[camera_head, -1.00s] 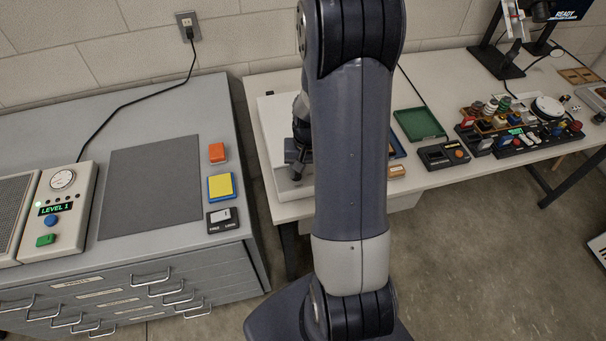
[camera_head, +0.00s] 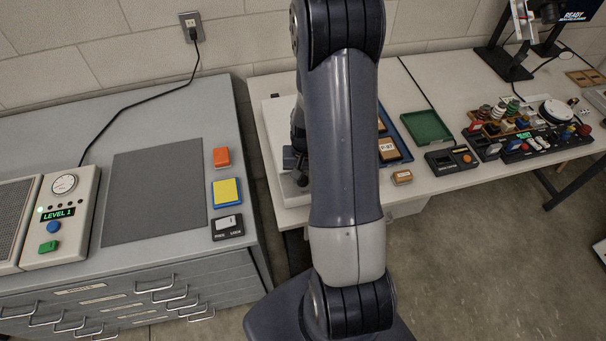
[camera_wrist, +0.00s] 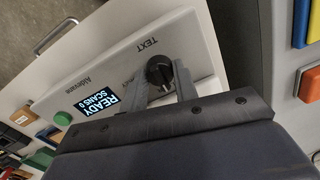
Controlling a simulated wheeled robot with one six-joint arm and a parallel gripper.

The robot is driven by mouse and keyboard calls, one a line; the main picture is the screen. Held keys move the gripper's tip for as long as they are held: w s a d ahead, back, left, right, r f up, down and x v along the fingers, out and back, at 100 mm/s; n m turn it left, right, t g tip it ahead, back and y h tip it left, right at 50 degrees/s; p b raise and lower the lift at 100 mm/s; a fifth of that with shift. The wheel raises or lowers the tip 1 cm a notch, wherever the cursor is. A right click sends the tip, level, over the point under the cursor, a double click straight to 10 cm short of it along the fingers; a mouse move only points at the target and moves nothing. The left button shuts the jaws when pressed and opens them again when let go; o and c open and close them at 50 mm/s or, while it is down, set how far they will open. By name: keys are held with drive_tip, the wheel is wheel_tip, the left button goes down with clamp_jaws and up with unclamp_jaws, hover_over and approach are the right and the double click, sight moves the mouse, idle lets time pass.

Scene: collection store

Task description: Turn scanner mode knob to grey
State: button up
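The scanner is a white box (camera_head: 272,135) on the bench in the head view, mostly hidden behind my arm. In the wrist view its panel (camera_wrist: 112,62) shows a screen (camera_wrist: 96,103) reading "READY SCANS 0", a green button (camera_wrist: 63,118) and a round black mode knob (camera_wrist: 159,72). The label "TEXT" is by the knob; another label is partly covered by a finger. My gripper (camera_wrist: 163,78) has its fingers apart with the knob at and between the tips. I cannot tell whether both fingers press on it. In the head view the fingertips are not clear.
A grey drawer cabinet (camera_head: 90,110) stands at the left with a mat (camera_head: 155,190), a level device (camera_head: 62,215) and several coloured blocks. Right of my arm are a green tray (camera_head: 427,127), a small dark box (camera_head: 452,160) and crowded equipment (camera_head: 530,135). Floor is open at lower right.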

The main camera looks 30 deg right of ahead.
drive_tip(key=c, duration=0.4)
drive_tip(key=shift+m, duration=0.4)
drive_tip(key=m+b, duration=0.1)
drive_tip(key=m, duration=0.1)
drive_tip(key=shift+m+b, duration=0.3)
drive_tip(key=m+b, duration=0.1)
drive_tip(key=m, duration=0.3)
drive_tip(key=shift+s+m, duration=0.1)
drive_tip(key=shift+m, duration=0.2)
drive_tip(key=m+b, duration=0.2)
drive_tip(key=m, duration=0.3)
drive_tip(key=shift+h, duration=0.3)
drive_tip(key=m+b, duration=0.1)
drive_tip(key=m, duration=0.3)
drive_tip(key=shift+a+m, duration=0.1)
drive_tip(key=shift+m, duration=0.2)
